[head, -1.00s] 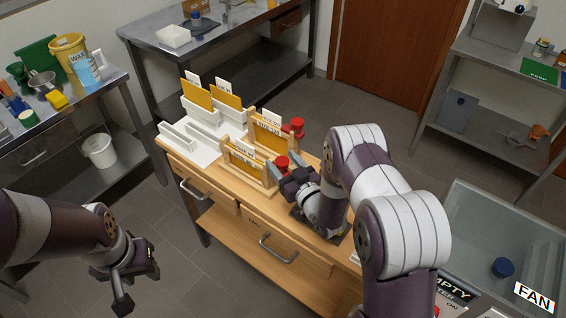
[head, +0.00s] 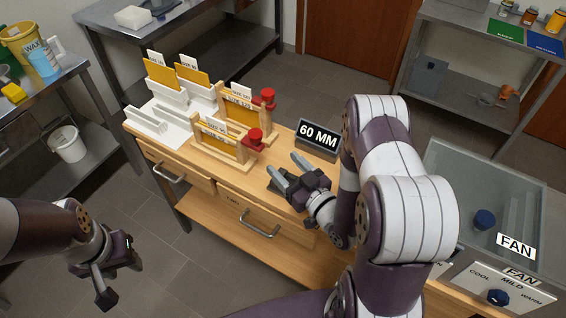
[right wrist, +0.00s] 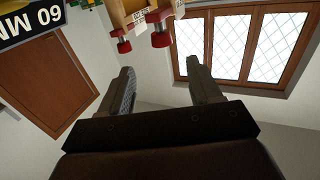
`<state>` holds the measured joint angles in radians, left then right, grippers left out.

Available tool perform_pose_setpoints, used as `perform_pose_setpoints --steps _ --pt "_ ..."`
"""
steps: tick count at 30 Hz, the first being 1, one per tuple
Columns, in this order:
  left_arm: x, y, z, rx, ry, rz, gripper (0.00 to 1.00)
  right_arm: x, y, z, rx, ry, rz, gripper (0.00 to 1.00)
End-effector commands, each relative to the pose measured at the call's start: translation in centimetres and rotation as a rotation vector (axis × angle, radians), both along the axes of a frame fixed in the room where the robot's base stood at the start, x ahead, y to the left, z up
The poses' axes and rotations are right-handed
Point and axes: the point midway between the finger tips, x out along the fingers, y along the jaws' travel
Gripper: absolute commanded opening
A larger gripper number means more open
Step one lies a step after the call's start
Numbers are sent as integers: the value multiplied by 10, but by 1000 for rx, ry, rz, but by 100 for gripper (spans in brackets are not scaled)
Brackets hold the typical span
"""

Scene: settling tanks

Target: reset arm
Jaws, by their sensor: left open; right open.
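My right gripper (head: 290,173) is open and empty above the wooden bench (head: 190,150), in front of the wooden clamp frames and to the left of my right arm's bend. In the right wrist view its two fingers (right wrist: 160,92) stand apart with nothing between them. My left gripper (head: 112,270) hangs at the lower left, open and empty, over the floor in front of the bench. Two wooden frames, a back one (head: 222,104) and a front one (head: 199,143), hold yellow panels and have red knobs (head: 254,137); the knobs also show in the right wrist view (right wrist: 160,40).
A "60 MM" display (head: 318,137) stands on the bench behind my right gripper. White slotted racks (head: 148,122) stand at its left end. A glass-topped tank with a FAN label (head: 516,246) is at right. Floor (head: 170,265) is clear at lower left.

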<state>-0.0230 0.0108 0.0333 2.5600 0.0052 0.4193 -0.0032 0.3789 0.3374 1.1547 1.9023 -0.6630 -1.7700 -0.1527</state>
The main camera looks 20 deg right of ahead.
Motion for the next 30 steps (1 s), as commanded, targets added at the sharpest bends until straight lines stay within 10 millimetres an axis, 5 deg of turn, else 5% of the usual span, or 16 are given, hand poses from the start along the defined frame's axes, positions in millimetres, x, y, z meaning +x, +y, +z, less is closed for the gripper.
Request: perform_pose_setpoints --steps 11,18,20,24,30 --pt "0 0 0 0 0 0 43 4 0 -1 -16 21 2 64" --pt "0 0 0 0 0 0 43 32 -8 -11 -244 520 -55 64" --pt "0 0 0 0 0 0 43 18 -11 -7 -277 702 -99 64" --pt "0 0 0 0 0 0 43 -42 -6 13 -273 1076 -178 64" --pt "0 0 0 0 0 0 43 -116 15 37 -219 1387 -200 64"
